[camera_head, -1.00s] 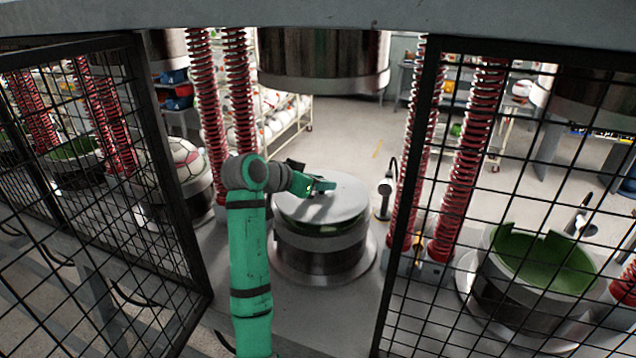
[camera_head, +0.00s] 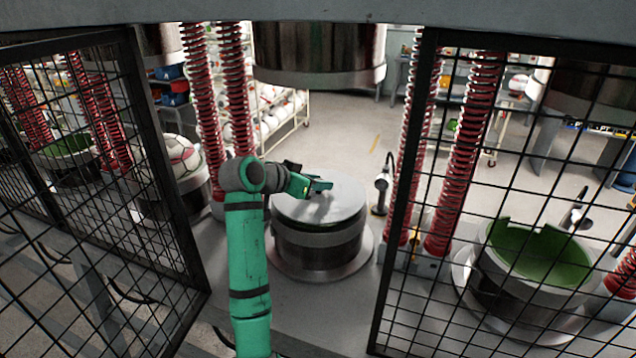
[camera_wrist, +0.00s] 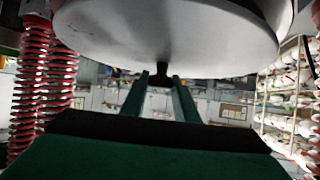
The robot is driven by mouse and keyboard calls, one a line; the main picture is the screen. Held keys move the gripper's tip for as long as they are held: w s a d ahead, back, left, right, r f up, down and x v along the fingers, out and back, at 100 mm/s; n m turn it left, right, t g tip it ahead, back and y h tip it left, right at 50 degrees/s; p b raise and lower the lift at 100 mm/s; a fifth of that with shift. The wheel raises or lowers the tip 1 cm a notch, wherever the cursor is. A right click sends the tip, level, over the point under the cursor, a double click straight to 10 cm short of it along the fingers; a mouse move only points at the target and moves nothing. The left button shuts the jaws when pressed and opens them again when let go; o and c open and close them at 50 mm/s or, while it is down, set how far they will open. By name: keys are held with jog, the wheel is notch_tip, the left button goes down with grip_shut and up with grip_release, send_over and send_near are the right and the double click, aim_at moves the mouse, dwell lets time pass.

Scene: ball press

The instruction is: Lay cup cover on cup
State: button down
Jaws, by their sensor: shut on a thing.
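The cup cover is a round grey disc (camera_head: 345,203) at the centre of the head view, level and right over the cup. The cup (camera_head: 320,258) is a dark metal cylinder with a lighter rim on a round base. Only a thin dark line shows between cover and rim; I cannot tell whether they touch all round. My gripper (camera_head: 318,187) reaches in from the left above the cover. In the wrist view, its fingers (camera_wrist: 160,82) are shut on the small dark knob (camera_wrist: 160,72) of the cover, whose pale disc (camera_wrist: 165,30) fills the top.
A metal press head (camera_head: 320,55) hangs above the cup. Red springs stand at both sides (camera_head: 235,90). Mesh gates flank the opening, the right one having a dark post (camera_head: 402,200). Another cup with green lining (camera_head: 540,255) is behind the right mesh.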

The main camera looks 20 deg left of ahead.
jog(key=shift+f, duration=0.9)
dwell(0.6)
jog(key=c, duration=1.3)
grip_release()
jog(key=shift+f, duration=0.1)
jog(key=shift+a, duration=0.1)
jog(key=v, duration=1)
jog(key=shift+s+r, duration=0.2)
jog(key=shift+s, duration=0.15)
